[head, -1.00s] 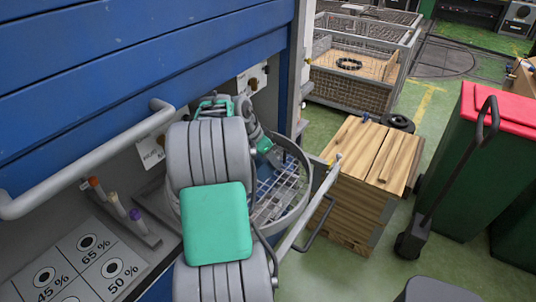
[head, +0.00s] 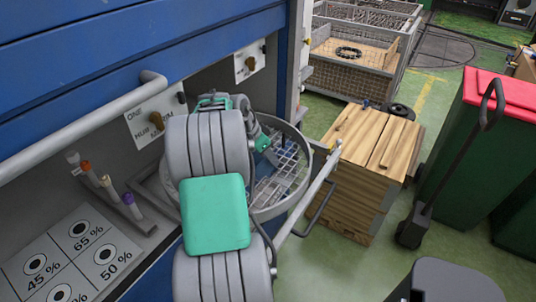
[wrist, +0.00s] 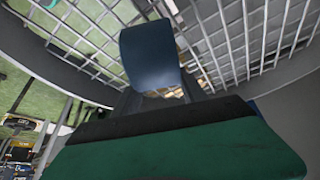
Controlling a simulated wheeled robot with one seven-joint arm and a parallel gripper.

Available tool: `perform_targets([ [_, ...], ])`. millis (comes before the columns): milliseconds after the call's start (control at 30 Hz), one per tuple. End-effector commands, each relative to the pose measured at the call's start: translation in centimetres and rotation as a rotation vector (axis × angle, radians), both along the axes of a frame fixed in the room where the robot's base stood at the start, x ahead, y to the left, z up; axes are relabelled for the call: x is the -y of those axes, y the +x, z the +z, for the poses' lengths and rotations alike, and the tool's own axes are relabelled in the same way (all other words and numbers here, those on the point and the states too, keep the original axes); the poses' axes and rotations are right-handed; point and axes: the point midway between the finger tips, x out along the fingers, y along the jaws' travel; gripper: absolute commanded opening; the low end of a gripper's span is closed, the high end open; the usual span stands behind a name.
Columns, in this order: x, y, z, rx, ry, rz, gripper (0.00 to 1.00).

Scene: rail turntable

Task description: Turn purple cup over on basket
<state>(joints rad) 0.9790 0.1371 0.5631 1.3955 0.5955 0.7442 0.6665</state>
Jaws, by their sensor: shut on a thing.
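The basket (head: 303,189) is a round grey rim with a wire grid, beside the blue cabinet in the head view. My gripper (head: 272,157) is down inside its rim, mostly hidden behind my grey and green arm. In the wrist view the basket's grid (wrist: 240,32) lies just beyond my gripper. A dark blue rounded thing (wrist: 150,55) stands out in front of the green gripper body there. It may be the purple cup or a finger; I cannot tell for sure. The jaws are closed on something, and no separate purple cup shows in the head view.
A rack (head: 125,203) with capped tubes stands on the cabinet shelf at left, near a percent-marked board (head: 65,252). A grey handle bar (head: 110,118) sticks out. A wooden crate (head: 362,165) stands right of the basket, with a red-lidded green bin (head: 470,150) farther right.

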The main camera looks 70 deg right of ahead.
Motion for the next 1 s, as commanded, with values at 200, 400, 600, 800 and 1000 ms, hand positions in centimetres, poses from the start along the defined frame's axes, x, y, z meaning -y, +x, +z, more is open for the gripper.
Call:
perform_targets([
  [200, 0.01, 0.0, -0.4, 0.0, 0.0, 0.0, 0.0],
  [400, 0.01, 0.0, -0.7, 0.0, 0.0, 0.0, 0.0],
  [600, 0.01, -0.01, -0.68, 0.0, 0.0, 0.0, 0.63],
  [800, 0.01, -0.01, -0.68, 0.0, 0.0, 0.0, 0.75],
  [1000, -0.04, 0.01, -0.65, 0.0, 0.0, 0.0, 0.75],
])
